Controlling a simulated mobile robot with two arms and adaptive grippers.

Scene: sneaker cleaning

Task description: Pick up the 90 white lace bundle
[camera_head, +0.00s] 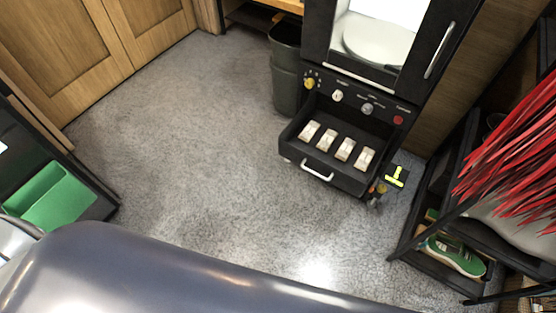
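Several small whitish bundle-like pieces stand in a row in an open black drawer (345,184) of a dark cabinet. They are, from left to right, a first piece (309,132), a second piece (327,140), a third piece (345,149) and a last piece (364,158). They look much alike, and any markings are too small to read. I cannot tell which one, if any, is the 90 white lace bundle. Neither of my grippers is in view.
The cabinet (352,78) has knobs and a red button above the drawer. A grey bin (287,84) stands at its left. A black rack (440,262) with a green sneaker (455,256) stands at the right. Green trays (52,200) are at left. The middle floor is clear.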

